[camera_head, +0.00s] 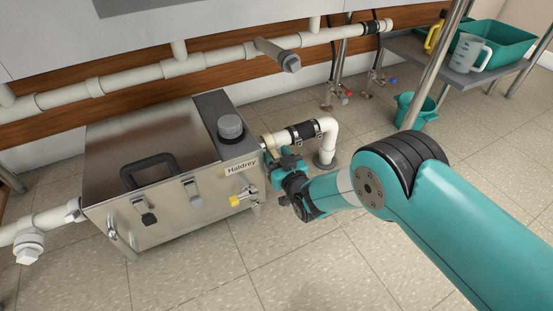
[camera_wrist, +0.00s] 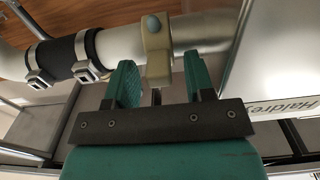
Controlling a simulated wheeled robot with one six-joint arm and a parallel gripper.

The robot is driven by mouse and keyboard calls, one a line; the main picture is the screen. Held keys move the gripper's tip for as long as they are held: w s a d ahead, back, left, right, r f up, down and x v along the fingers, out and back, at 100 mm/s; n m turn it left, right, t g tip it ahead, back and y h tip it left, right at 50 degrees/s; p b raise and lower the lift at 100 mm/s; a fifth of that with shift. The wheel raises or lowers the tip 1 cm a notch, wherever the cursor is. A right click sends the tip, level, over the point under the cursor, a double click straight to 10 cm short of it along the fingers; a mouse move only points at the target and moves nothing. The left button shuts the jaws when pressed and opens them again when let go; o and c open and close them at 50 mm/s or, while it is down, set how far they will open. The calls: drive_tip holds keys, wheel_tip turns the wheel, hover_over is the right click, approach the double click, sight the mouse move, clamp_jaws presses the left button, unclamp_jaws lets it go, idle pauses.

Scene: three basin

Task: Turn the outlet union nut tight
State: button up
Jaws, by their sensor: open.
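The outlet union nut (camera_wrist: 156,42) is a beige ring with lugs on the pale pipe beside the steel box. In the head view the nut (camera_head: 268,142) is small and partly hidden by my gripper. My gripper (camera_wrist: 159,66) is open, with its two teal fingers on either side of the nut's lower lug. A gap shows between the lug and each finger; I cannot tell whether either touches. In the head view my gripper (camera_head: 277,168) is at the box's right end, just below the outlet pipe.
The steel box (camera_head: 150,205) marked Haldrey has a black handle, latches and a yellow-tipped valve (camera_head: 243,197). A black clamped coupling (camera_head: 300,132) joins the outlet to a white elbow (camera_head: 327,135) entering the floor. A green bucket (camera_head: 414,110) stands behind. The floor in front is clear.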

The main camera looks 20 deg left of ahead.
drive_tip(key=shift+c, duration=0.5)
clamp_jaws()
drive_tip(key=r+h+p, duration=0.1)
drive_tip(key=p, duration=0.1)
drive_tip(key=shift+r+g+p, duration=0.25)
drive_tip(key=shift+g+p, duration=0.05)
drive_tip(key=shift+p, duration=0.1)
drive_tip(key=shift+a+r+g+h+p, duration=0.1)
drive_tip(key=shift+r+g+h+p, duration=0.1)
drive_tip(key=shift+g+h+p, duration=0.3)
drive_tip(key=shift+p, duration=0.5)
drive_tip(key=shift+f, duration=0.15)
drive_tip(key=shift+o, duration=0.5)
unclamp_jaws()
